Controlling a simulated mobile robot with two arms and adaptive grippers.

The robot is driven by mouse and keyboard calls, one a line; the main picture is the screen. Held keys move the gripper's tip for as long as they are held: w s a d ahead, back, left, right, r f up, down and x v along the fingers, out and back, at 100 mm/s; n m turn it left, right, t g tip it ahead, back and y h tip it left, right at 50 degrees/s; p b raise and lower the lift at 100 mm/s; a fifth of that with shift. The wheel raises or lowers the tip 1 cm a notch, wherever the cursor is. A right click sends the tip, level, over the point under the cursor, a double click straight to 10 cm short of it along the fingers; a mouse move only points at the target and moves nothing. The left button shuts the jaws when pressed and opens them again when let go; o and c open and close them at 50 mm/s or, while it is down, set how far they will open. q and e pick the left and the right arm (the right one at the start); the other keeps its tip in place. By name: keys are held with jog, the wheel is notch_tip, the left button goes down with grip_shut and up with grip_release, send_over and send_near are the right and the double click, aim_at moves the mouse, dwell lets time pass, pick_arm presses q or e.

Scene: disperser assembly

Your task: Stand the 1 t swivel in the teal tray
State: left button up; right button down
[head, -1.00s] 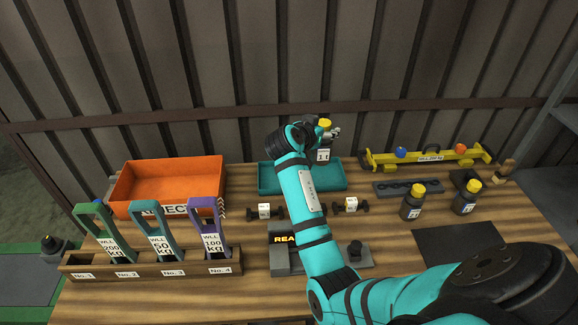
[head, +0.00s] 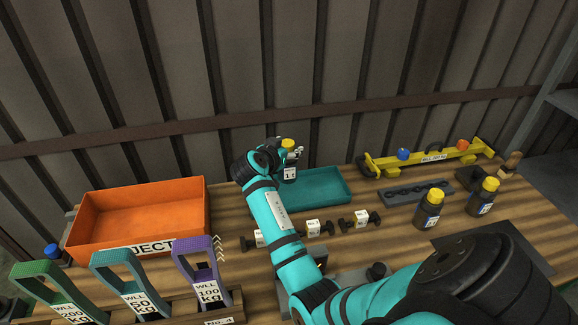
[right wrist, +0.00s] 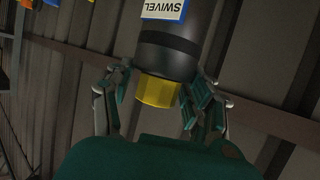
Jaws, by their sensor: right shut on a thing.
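My right gripper (head: 294,152) is shut on the 1 t swivel (head: 289,173), which has a yellow top and a white "1 t" label in the head view. In the right wrist view the swivel (right wrist: 172,50) is a black cylinder with a yellow end and a "SWIVEL" label, between the fingers of the gripper (right wrist: 160,92). The swivel looks roughly upright, in front of or over the left part of the teal tray (head: 325,186). Its lower end is partly hidden, so contact with the tray cannot be told. The visible tray floor is empty. My left gripper is not in view.
An orange bin (head: 140,222) stands left of the tray. Small black pieces with white labels (head: 313,228) lie in front of it. Two black bottle-like items with yellow tops (head: 430,210) (head: 484,197) and a yellow beam (head: 430,160) are to the right. A wall rises behind.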

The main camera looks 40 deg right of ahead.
aim_at(285, 170)
jog(key=shift+s+d+f, duration=0.1)
jog(key=shift+s+f, duration=0.1)
jog(key=shift+f, duration=0.85)
notch_tip(285, 170, down, 4)
jog(key=shift+w+r+p, duration=0.1)
jog(key=shift+r+p, duration=0.05)
jog(key=shift+p, duration=0.45)
jog(key=shift+f, duration=0.45)
jog(key=shift+c, duration=2.3)
grip_release()
jog(key=shift+f, duration=0.15)
